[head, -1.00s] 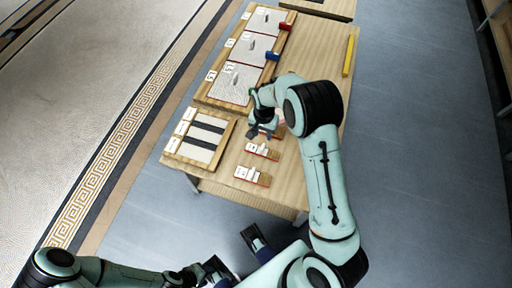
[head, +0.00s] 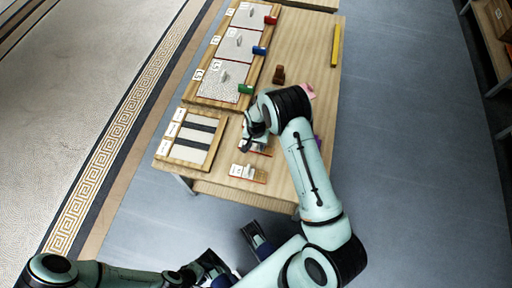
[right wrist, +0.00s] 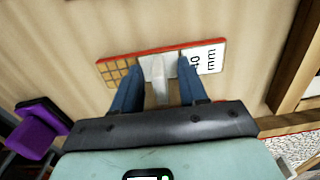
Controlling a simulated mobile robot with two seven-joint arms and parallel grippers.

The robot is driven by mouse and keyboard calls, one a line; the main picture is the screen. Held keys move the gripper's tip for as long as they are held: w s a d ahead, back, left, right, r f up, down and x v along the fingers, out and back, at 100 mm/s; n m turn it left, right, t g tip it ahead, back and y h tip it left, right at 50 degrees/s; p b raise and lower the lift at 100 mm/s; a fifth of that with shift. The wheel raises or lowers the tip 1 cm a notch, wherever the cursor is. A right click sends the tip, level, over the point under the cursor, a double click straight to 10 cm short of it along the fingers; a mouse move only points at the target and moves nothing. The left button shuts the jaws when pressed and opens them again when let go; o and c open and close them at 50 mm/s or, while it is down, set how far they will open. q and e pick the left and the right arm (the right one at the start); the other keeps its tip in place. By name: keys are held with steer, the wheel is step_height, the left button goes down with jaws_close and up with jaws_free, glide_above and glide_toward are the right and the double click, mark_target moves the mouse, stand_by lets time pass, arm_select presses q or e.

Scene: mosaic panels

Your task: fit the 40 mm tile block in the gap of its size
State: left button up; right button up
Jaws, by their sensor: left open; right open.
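The 40 mm tile block (right wrist: 207,60) lies on the table, a flat strip with a red edge, a "40 mm" label, a tan gridded end and a pale upright grip (right wrist: 155,72). My right gripper (right wrist: 158,84) is open, with its fingers on both sides of the grip; I cannot tell whether they touch it. In the head view my right gripper (head: 252,146) hides most of this block. The panel (head: 163,160) with pale and dark strips and white label cards lies left of it. My left gripper (head: 213,268) is open, low in the picture, away from the table.
Another labelled block (head: 247,174) lies nearer the table's front edge. Larger framed panels (head: 187,97) with red, blue and green pieces run along the left edge. A brown piece (head: 279,74), a pink piece (head: 307,91) and a yellow bar (head: 336,46) are on the right.

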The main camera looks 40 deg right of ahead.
jaws_close()
steer(key=shift+r, duration=0.1)
step_height(320, 180, up, 20)
steer(key=p, duration=0.2)
steer(key=shift+p, duration=0.35)
